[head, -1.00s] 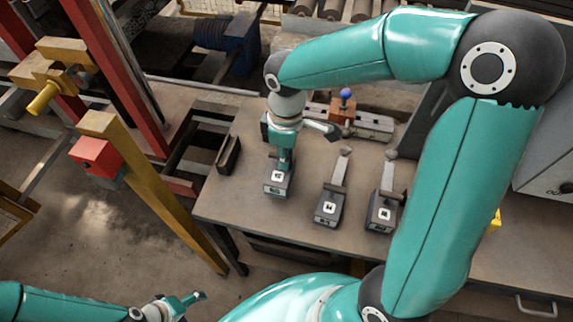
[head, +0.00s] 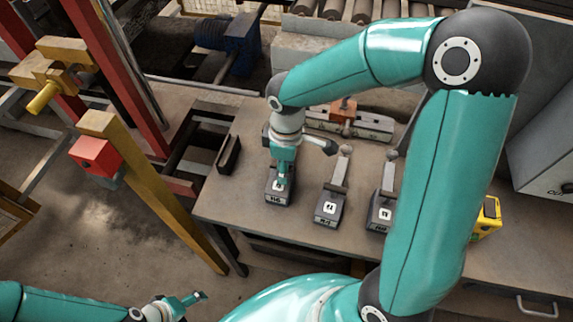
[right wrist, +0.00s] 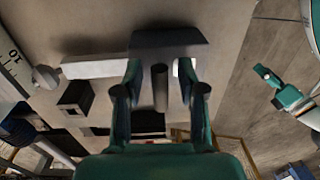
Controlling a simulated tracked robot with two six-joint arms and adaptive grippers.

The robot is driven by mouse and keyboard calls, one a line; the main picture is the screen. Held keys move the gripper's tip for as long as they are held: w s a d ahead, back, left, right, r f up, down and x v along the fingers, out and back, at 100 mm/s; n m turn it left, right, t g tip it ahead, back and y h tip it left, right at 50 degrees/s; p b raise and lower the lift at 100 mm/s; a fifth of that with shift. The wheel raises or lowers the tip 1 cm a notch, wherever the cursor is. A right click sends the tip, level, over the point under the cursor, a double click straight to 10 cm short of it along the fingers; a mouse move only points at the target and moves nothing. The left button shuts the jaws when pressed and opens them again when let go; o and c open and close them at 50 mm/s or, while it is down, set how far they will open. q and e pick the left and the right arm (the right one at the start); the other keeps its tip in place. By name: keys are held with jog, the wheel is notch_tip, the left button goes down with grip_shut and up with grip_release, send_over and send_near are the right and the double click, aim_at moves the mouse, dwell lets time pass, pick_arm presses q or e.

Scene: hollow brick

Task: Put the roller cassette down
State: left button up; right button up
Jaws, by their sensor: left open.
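The held roller cassette (head: 277,197) is a dark block with a white label, at the left of the table (head: 237,190). My right gripper (head: 284,176) points down onto it and is shut on its handle. In the right wrist view my right gripper (right wrist: 158,80) has a finger on either side of a dark post, with the dark cassette body (right wrist: 168,38) just beyond. I cannot tell whether the cassette touches the table. My left gripper (head: 189,300) is open and empty, low at the left, away from the table.
A small dark open box (head: 229,155) lies left. A rail with an orange block (head: 343,110) is behind. A yellow device (head: 488,218) stands right.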

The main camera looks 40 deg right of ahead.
jog(key=shift+r, duration=0.1)
notch_tip(320, 180, up, 12)
jog(key=shift+w+d+p, duration=0.2)
jog(key=shift+p, duration=0.1)
dwell(0.3)
dwell(0.4)
